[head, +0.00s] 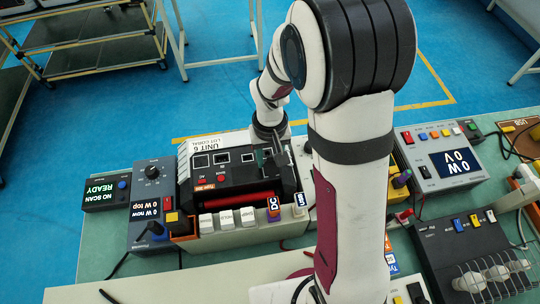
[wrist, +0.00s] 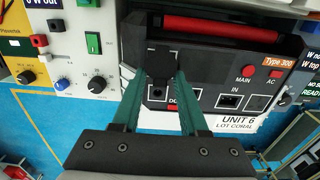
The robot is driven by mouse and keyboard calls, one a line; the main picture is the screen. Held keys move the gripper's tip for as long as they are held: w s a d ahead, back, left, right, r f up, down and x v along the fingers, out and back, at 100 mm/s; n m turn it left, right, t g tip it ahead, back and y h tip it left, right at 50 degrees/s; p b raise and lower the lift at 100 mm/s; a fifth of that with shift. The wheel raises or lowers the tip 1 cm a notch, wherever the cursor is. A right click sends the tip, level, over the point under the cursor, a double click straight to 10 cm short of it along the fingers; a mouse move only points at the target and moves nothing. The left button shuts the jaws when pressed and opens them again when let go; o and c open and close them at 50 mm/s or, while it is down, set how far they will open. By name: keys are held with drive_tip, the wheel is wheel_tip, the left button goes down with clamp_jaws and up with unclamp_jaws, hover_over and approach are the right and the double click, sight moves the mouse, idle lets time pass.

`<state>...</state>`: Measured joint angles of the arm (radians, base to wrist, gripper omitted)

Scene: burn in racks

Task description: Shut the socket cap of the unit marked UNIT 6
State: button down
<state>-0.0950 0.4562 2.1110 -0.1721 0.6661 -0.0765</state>
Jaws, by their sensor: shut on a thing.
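The unit marked UNIT 6 (head: 232,180) is a black box with a white label side, a red handle bar and an orange Type 300 sticker. It also shows in the wrist view (wrist: 210,62), with MAIN and AC buttons and an IN socket. A small black flap, apparently the socket cap (wrist: 161,60), stands at the panel's left part, above a socket marked DC. My gripper (wrist: 162,80) has its green fingers closed in on this flap from both sides. In the head view my gripper (head: 272,158) is over the unit's right end; the cap is hard to make out there.
A grey meter (head: 153,190) and a NO SCAN READY box (head: 107,192) stand left of the unit. A row of white blocks (head: 232,221) lies along its near side. Another meter (head: 440,170) stands to the right. My arm hides the middle of the bench.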

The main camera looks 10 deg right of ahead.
drive_tip(key=shift+w+f+g, duration=0.2)
drive_tip(key=shift+g, duration=0.5)
drive_tip(key=c, duration=0.8)
unclamp_jaws()
